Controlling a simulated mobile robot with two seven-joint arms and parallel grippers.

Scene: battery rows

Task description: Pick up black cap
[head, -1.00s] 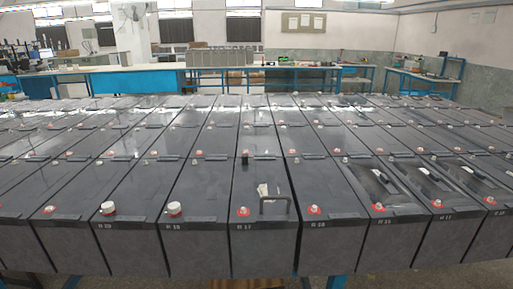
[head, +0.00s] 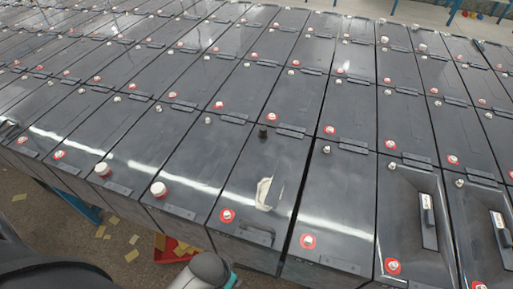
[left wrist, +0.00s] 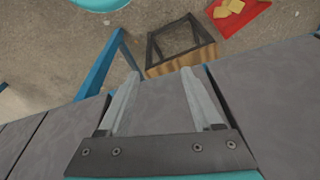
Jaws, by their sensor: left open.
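The black cap (head: 263,131) is a small dark upright cap on the far terminal of a battery (head: 240,190) in the front row, right of centre in the head view. A torn white patch and a black handle are on the same battery. My left gripper (left wrist: 161,73) is open and empty in the left wrist view, its fingers pointing over the front faces of the batteries toward the floor. Part of my left arm shows at the bottom of the head view, well in front of the cap; its fingertips are hidden there. My right gripper is in no view.
Batteries stand in close rows with narrow gaps. Two white caps (head: 158,189) sit on front terminals left of the cap. A red tray (left wrist: 240,17) and a wooden crate (left wrist: 181,55) are on the floor below. The space above the batteries looks clear.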

